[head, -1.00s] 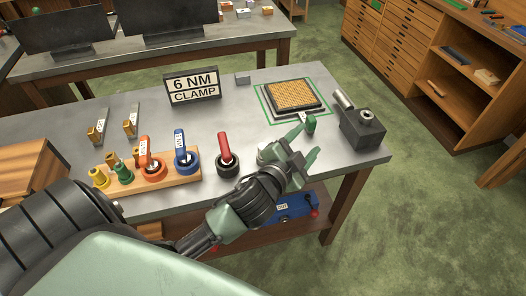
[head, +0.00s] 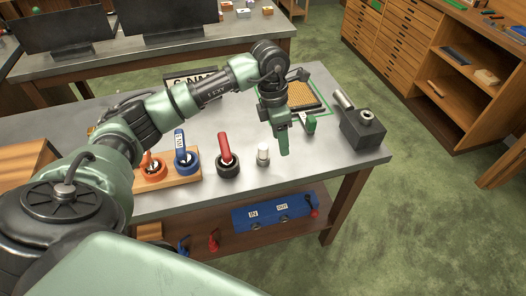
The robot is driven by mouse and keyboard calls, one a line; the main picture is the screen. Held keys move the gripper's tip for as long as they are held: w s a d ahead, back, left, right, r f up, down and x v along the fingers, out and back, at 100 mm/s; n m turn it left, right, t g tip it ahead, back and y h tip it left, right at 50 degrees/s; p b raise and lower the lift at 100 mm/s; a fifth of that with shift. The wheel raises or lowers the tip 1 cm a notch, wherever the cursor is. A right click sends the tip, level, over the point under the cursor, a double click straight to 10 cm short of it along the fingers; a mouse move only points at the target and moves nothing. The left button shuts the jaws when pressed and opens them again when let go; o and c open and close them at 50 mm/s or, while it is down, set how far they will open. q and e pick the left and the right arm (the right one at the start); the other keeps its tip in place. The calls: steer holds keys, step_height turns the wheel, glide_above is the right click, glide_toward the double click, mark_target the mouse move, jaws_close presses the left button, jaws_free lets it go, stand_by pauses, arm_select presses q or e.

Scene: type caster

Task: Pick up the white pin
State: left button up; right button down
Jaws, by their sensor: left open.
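The white pin (head: 263,154) stands upright near the front edge of the metal bench, to the right of the red-handled black knob. Its top is pale and its lower part looks grey or clear. My left gripper (head: 283,150) hangs pointing down just to the right of the pin, apart from it in the picture. It is open and seen nearly edge-on, so the gap between its fingers is hard to make out. Its arm reaches across from the left over the bench. My right gripper does not show.
The red-handled knob (head: 228,163) stands left of the pin, beside a wooden block (head: 180,182) with blue and orange handled tools. A green-handled piece (head: 310,125), a gold-topped tray (head: 302,94) and a dark grey block (head: 363,130) lie behind and right. The bench's front right is clear.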

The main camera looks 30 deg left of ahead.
mark_target(263, 146)
arm_select(q)
steer(key=shift+y, duration=0.9)
steer(key=a, duration=0.2)
steer(key=a+r, duration=0.1)
steer(key=a, duration=0.1)
steer(key=shift+s+a, duration=0.2)
steer(key=shift+n, duration=0.3)
steer(key=f+p, duration=0.1)
steer(key=f, duration=0.1)
steer(key=f+p, duration=0.1)
steer(key=f, duration=0.1)
steer(key=f+p, duration=0.1)
steer(key=f, duration=0.2)
steer(key=shift+s+a+f, duration=0.1)
steer(key=shift+s+a, duration=0.15)
steer(key=shift+a, duration=0.1)
steer(key=shift+w+f, duration=0.1)
steer(key=shift+f, duration=0.15)
jaws_close()
